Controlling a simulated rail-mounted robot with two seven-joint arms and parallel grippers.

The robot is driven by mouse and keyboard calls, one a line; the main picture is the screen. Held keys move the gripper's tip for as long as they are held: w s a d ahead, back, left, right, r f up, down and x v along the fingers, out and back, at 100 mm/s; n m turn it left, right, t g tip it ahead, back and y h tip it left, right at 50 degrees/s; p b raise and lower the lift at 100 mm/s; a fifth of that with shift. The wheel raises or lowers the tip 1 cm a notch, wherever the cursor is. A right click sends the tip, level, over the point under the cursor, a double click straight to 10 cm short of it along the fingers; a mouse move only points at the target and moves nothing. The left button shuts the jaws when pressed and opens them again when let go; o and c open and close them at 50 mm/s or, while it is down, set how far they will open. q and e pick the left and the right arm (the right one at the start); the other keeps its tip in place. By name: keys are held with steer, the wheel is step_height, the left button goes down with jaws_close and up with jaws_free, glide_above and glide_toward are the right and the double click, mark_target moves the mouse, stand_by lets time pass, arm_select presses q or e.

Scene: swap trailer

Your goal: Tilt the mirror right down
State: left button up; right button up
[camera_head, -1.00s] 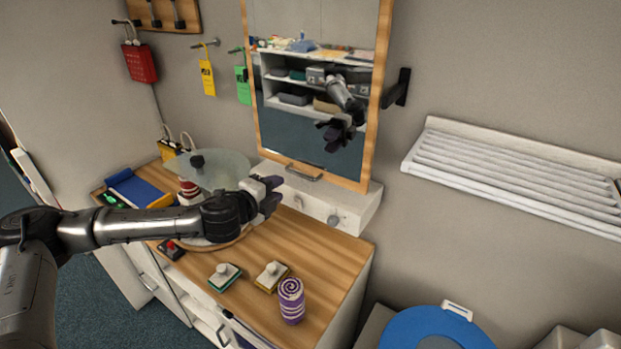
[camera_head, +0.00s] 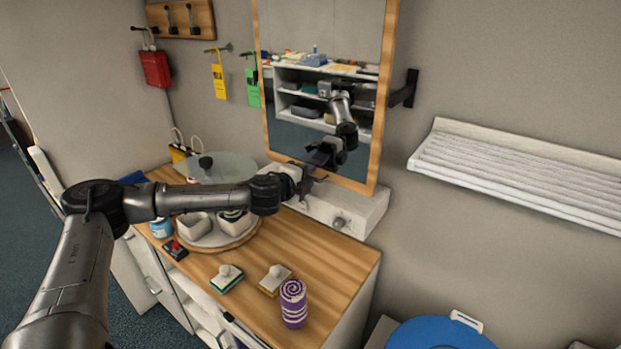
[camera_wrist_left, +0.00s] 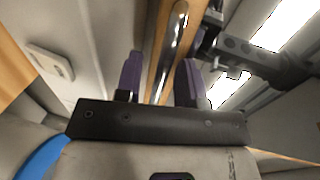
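The mirror (camera_head: 322,50) in a wooden frame hangs on the wall at the top middle of the head view. My left gripper (camera_head: 318,177) is at the bottom edge of the frame. In the left wrist view its two purple fingers (camera_wrist_left: 160,80) are apart, and a metal bar handle (camera_wrist_left: 174,45) runs along the wooden frame edge between them in the picture. I cannot tell whether the fingers touch it. In the head view my gripper hides this handle. My right gripper is in neither view.
Below the mirror is a white ledge (camera_head: 355,216) with knobs. The wooden counter (camera_head: 335,262) holds two sponges, a purple patterned cylinder (camera_head: 293,303) and a round tray of cups. A black wall bracket (camera_head: 404,90) is right of the mirror, beside a slatted white rack (camera_head: 510,175).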

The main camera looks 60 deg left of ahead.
arm_select(q)
steer(key=shift+c, duration=0.2)
jaws_close()
stand_by(0.3)
